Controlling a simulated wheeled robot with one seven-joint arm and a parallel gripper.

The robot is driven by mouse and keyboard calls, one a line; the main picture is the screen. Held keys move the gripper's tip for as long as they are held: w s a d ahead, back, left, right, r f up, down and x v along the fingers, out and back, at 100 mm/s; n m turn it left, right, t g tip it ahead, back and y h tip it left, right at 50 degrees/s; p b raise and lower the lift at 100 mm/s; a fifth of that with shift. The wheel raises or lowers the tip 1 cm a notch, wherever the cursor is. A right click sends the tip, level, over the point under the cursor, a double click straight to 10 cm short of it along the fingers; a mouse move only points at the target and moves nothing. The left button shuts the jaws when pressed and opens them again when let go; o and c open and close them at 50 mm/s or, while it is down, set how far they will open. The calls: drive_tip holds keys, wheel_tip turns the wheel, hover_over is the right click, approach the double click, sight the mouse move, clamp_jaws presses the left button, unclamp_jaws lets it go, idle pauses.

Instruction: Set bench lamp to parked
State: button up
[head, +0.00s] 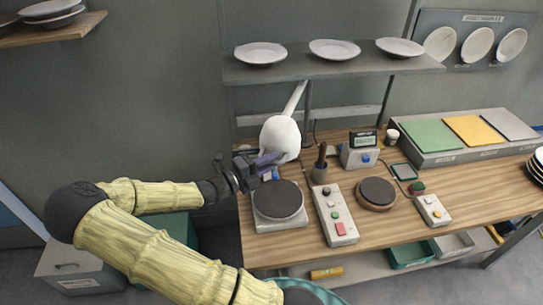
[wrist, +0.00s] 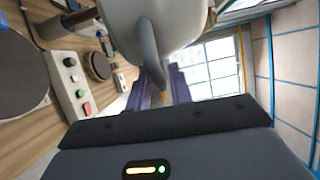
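The bench lamp (head: 281,138) has a rounded white head on a pale arm that slants up to the right, at the left back of the workbench. In the wrist view its head (wrist: 178,25) fills the top middle, with a curved grey handle (wrist: 149,48) hanging from it. My gripper (head: 268,161) reaches in from the left at the lower side of the lamp head. Its purple fingers (wrist: 164,88) are close together with the handle between them, and look shut on it. The exact contact is partly hidden by the handle.
A second round plate (head: 377,192) lies to the right. A shelf with plates (head: 330,66) hangs above the lamp.

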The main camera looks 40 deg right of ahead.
drive_tip(key=shift+d, duration=0.45)
clamp_jaws()
